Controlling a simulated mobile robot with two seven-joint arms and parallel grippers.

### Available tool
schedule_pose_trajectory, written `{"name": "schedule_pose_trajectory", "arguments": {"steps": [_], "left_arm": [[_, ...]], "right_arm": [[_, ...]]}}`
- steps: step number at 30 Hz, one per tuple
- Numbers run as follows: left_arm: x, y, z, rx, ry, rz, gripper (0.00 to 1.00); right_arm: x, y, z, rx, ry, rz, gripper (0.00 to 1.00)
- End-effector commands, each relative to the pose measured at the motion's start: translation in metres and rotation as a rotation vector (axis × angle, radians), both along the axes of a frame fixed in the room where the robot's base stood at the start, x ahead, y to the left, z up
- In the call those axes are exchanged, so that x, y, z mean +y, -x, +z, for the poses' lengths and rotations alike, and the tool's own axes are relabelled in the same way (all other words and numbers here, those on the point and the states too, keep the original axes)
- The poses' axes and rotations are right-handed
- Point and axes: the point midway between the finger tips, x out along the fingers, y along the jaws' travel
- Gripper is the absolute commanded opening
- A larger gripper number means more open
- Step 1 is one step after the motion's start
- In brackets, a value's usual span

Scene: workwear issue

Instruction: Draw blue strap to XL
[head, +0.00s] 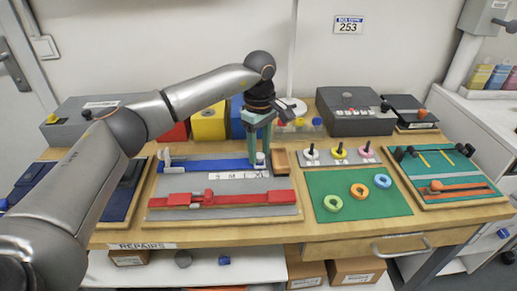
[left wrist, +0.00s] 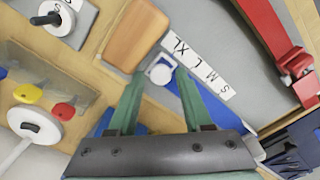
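The blue strap (head: 205,165) lies along the back of the grey board (head: 284,211), with a white fitting (head: 167,160) at its left. A white knob (left wrist: 161,72) sits at its right end, close to the XL mark and beside a tan block (head: 280,160). The size strip (head: 235,175) reads S, M, L, XL from left to right. My left gripper (head: 260,157) points down with its green fingers on both sides of the knob, seemingly shut on it. Their contact faces are partly hidden. My right gripper is not in view.
A red strap (head: 245,197) with a slider lies along the board's front. To the right are a green mat (head: 340,208) with three rings, a plate of knobs (head: 340,156) and another strap board (head: 452,180). Coloured bins (head: 208,122) stand behind.

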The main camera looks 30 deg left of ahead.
Motion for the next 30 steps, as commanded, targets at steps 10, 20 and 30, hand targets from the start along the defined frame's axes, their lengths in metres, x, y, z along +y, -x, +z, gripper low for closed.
{"name": "schedule_pose_trajectory", "arguments": {"steps": [10,20,30], "left_arm": [[0.0,0.001,-0.001,0.003,-0.002,0.001,0.64],[0.0,0.0,0.045,-0.002,0.0,0.001,0.64],[0.0,0.0,0.111,0.001,-0.001,0.001,0.64]], "right_arm": [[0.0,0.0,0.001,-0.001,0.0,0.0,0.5],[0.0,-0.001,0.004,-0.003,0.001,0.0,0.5],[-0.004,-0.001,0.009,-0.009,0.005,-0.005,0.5]]}}
